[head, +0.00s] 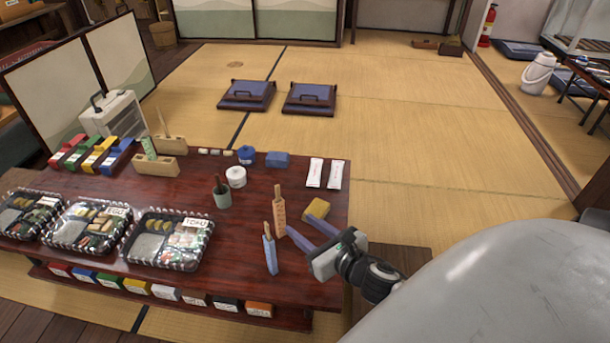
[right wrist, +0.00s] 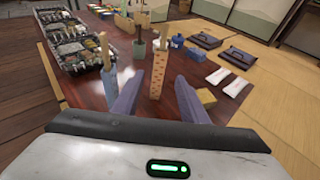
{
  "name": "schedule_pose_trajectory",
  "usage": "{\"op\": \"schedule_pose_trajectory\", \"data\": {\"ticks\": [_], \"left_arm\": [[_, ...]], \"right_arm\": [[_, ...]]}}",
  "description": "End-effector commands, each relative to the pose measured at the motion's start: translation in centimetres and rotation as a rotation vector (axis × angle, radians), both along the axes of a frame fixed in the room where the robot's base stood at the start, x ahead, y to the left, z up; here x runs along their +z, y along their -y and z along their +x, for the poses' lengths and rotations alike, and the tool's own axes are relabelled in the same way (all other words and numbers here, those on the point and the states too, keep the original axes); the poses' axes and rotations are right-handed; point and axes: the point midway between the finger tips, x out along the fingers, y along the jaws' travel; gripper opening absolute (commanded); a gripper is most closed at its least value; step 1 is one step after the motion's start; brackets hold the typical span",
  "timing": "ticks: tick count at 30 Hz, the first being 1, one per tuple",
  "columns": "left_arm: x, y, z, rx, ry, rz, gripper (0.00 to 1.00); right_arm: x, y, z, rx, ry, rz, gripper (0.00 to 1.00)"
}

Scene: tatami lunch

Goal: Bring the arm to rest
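My right arm comes in from the right in the head view, over the right end of the dark red table (head: 330,190). Its gripper (head: 301,225) is open, its two purple-blue fingers spread apart and nothing held between them. In the right wrist view the open fingers (right wrist: 158,85) frame an upright orange patterned case (right wrist: 159,75), which stands just beyond them. The case (head: 279,214) shows just left of the fingertips in the head view. A blue upright case (head: 270,253) stands nearer the table's front edge. My left gripper is not in view.
A yellow block (head: 316,209) lies close behind the fingers. Two white packets (head: 325,174) lie at the table's back right. A green cup (head: 222,196) and a lunch tray (head: 168,243) stand to the left. Open tatami floor (head: 430,140) lies beyond the table.

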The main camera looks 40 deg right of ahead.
Motion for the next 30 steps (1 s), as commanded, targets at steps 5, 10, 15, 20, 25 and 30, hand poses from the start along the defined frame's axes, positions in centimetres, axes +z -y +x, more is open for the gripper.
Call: {"op": "schedule_pose_trajectory", "data": {"ticks": [5, 10, 15, 20, 25, 30], "left_arm": [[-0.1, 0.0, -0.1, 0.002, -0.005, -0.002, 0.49], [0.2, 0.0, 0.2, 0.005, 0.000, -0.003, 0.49], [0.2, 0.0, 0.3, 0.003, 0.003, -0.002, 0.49], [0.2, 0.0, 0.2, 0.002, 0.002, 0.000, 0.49], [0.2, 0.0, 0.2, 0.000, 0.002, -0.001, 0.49], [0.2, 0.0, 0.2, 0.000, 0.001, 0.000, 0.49]], "right_arm": [[0.0, 0.0, 0.0, 0.000, 0.000, 0.000, 0.40], [0.0, 0.0, 0.0, -0.003, -0.001, 0.005, 0.40], [0.3, 0.0, -0.6, -0.133, -0.011, 0.218, 0.40], [0.2, -0.4, -3.2, -0.475, -0.039, 0.744, 0.40], [-0.7, -2.8, -7.8, -0.925, -0.069, 1.341, 0.40], [-1.0, -6.0, -12.2, -1.315, -0.087, 1.722, 0.40]]}}
